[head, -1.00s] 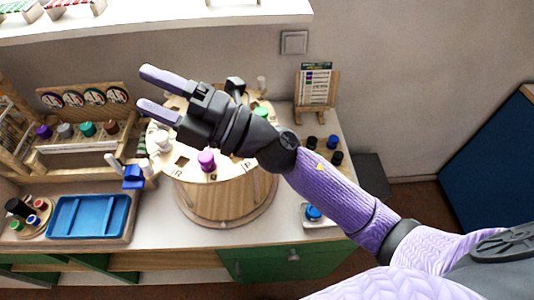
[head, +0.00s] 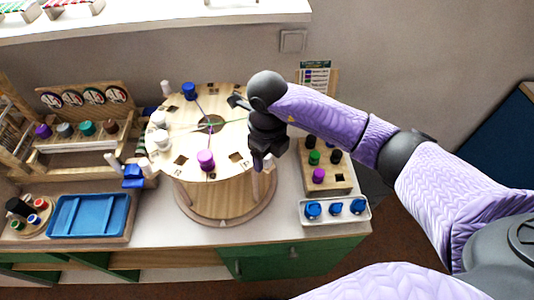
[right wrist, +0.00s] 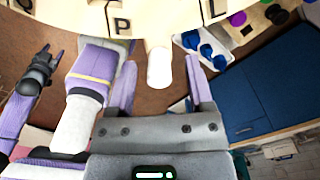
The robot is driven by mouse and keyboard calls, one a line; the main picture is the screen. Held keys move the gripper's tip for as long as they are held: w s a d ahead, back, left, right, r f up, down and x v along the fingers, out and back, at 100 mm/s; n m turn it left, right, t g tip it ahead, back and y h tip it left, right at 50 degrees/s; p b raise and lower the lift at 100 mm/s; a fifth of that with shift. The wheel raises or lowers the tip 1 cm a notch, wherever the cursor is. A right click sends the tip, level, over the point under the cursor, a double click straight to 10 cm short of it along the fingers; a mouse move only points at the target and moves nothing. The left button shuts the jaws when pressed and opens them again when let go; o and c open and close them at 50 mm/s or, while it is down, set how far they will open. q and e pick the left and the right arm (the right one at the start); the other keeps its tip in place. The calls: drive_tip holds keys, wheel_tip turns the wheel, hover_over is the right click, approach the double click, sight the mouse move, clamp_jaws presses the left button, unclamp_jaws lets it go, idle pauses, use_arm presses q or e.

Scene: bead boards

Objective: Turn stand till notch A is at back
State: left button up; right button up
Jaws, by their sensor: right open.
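The round wooden stand (head: 185,131) has a lettered top with square notches and a central hole. Blue, white and purple bobbins stand at its rim; a purple bobbin (head: 206,160) is at the front. I cannot read which notch is A. My right gripper (head: 260,165) points down at the stand's right rim. In the right wrist view its open fingers (right wrist: 160,88) are on either side of a white rounded peg (right wrist: 159,68) below the stand's edge; I cannot tell whether they touch it. A dark gripper (right wrist: 40,72), likely my left, shows small in that view.
A bobbin block (head: 325,172) and a white tray (head: 335,216) with blue bobbins stand right of the stand. A blue tray (head: 88,218) and a wooden rack (head: 85,100) are at left. A card holder (head: 315,75) is behind. The counter front is clear.

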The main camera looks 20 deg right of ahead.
drive_tip(key=shift+f, duration=0.15)
clamp_jaws()
idle(1.4)
